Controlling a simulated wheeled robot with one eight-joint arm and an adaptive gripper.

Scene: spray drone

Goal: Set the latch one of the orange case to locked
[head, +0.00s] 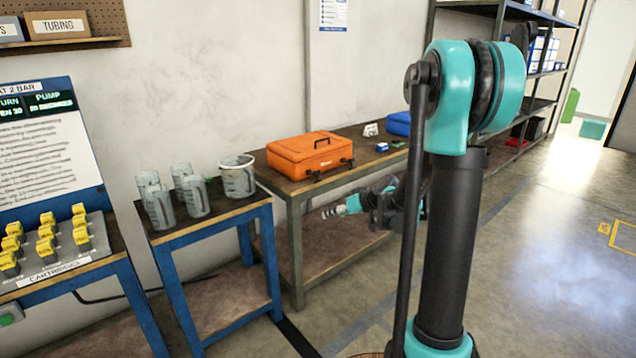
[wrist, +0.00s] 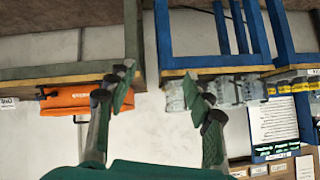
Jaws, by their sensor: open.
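The orange case (head: 305,154) lies closed on the workbench, with a black handle on top. Two small dark latches show on its front side, a left latch (head: 315,178) and a right latch (head: 348,161). I cannot tell which is latch one or how each is set. My gripper (head: 330,211) is in front of the bench, below the case and apart from it. The wrist view is upside down; there my gripper (wrist: 160,88) is open and empty, and the orange case (wrist: 72,105) shows left of the fingers, partly covered by one.
A blue-framed table (head: 262,205) with several grey measuring cups (head: 198,196) stands left of the workbench (head: 290,190). A blue case (head: 397,124) and small items lie right of the orange case. Yellow cartridges (head: 47,238) stand at far left. The floor at right is clear.

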